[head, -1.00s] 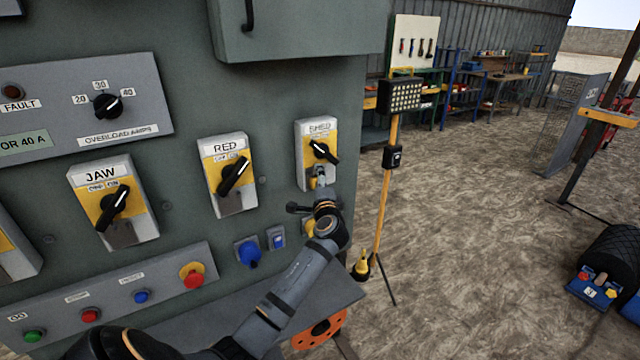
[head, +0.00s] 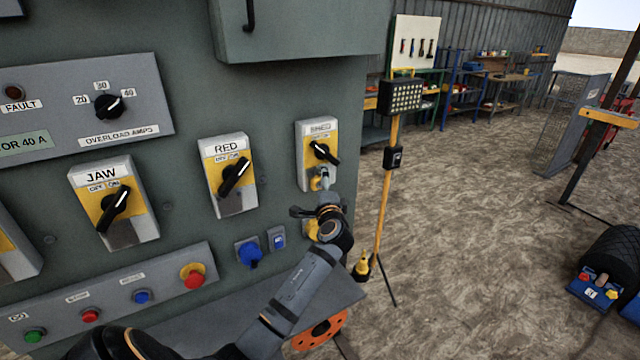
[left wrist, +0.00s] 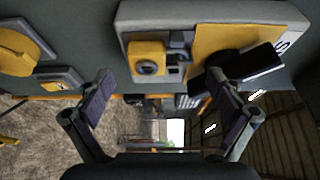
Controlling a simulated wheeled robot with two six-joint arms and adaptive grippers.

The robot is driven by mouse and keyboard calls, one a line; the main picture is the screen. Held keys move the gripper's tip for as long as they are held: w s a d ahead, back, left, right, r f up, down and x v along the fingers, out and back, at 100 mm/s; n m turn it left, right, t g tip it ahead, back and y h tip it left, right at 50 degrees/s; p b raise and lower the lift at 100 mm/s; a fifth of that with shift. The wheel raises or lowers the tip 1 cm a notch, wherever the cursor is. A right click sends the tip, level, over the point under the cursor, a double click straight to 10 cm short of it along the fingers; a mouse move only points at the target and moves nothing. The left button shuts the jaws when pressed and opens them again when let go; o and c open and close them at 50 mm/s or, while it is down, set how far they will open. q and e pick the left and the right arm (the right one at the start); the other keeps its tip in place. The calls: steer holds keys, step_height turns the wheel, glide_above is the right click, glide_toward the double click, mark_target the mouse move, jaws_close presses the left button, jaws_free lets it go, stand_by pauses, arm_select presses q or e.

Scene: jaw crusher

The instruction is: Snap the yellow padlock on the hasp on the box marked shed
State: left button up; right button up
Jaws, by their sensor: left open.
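The box marked shed (head: 303,155) is at the right of the grey cabinet front, with a black switch handle (head: 325,153) on its yellow plate. The yellow padlock (head: 317,184) is at the box's lower part, below the handle. In the left wrist view the padlock (left wrist: 147,62) shows its round lock face, beside grey metal hasp parts (left wrist: 178,52). I cannot tell whether its shackle is snapped shut. My left gripper (head: 326,186) is just in front of it. In the left wrist view this gripper (left wrist: 165,100) has its fingers spread with nothing between them. My right gripper is out of view.
The boxes marked RED (head: 217,145) and JAW (head: 78,177) are to the left. A blue socket (head: 249,253) and a yellow round part (head: 311,230) sit below.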

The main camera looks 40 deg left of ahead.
arm_select(q)
steer(key=s+d, duration=0.3)
steer(key=d, duration=0.4)
stand_by(0.6)
steer(key=s+d+f+n+g+h, duration=0.2)
steer(key=s+f+n+g+h, duration=0.3)
steer(key=s+f, duration=0.95)
steer(key=s+d+f+n+g+h, duration=0.25)
steer(key=s+d+f, duration=0.2)
steer(key=s, duration=0.25)
steer(key=s+d+f+n+g+h, duration=0.1)
steer(key=s+d+f+g+h, duration=0.1)
steer(key=s+d+f+h, duration=0.35)
steer(key=s+a+f+g+y, duration=0.1)
steer(key=s+f, duration=0.2)
steer(key=f, duration=1)
steer(key=s+a+f, duration=0.1)
steer(key=s+f, duration=0.1)
steer(key=f, duration=1)
steer(key=s+a+f+g, duration=0.1)
steer(key=s+f, duration=1.4)
steer(key=s, duration=0.3)
steer(key=shift+s+a+f, duration=0.15)
steer(key=shift+s+f, duration=0.1)
steer(key=shift+f, duration=0.15)
